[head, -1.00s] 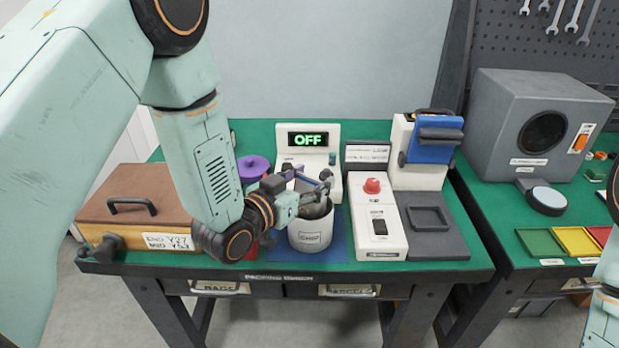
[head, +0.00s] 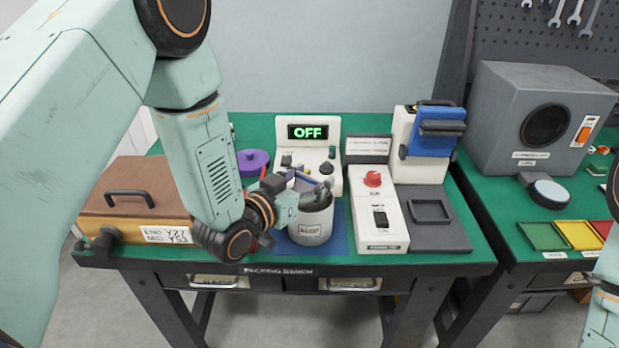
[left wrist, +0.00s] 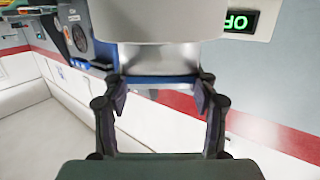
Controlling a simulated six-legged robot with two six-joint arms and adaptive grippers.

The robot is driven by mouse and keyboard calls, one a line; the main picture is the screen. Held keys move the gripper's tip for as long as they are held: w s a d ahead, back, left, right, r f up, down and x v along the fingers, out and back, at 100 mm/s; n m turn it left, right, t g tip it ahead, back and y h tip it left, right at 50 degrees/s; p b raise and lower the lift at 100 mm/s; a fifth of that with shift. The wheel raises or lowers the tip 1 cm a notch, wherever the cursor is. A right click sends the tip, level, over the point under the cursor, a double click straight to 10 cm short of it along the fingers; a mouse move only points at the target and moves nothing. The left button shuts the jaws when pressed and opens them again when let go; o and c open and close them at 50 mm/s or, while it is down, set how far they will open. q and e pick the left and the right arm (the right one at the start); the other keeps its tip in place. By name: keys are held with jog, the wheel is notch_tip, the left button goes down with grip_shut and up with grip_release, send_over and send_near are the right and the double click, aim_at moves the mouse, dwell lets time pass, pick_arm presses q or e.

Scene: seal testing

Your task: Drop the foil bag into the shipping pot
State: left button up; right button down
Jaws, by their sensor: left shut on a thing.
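The white shipping pot (head: 310,232) stands upright on a blue mat near the front middle of the bench. My left gripper (head: 317,192) is at the pot's mouth and overlaps its rim. A greyish, blue-edged shape, which I take for the foil bag (head: 302,183), shows at its fingers. In the left wrist view, the left gripper (left wrist: 160,88) has its fingertips at both ends of a silver piece with a blue band, apparently the foil bag (left wrist: 160,58). The bag's lower part and how deep it sits are hidden. My right gripper is out of view.
A device with an OFF display (head: 308,132) stands behind the pot. A white switch box with a red knob (head: 372,179) is close on its right. A purple lid (head: 252,160) and a brown-lidded box (head: 135,192) are on the left. A grey speaker-like box (head: 540,115) stands at right.

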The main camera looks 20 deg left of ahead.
pick_arm(q)
jog(key=shift+r, duration=0.1)
dwell(0.3)
jog(key=o, duration=1.2)
notch_tip(320, 180, up, 8)
jog(key=p, duration=0.7)
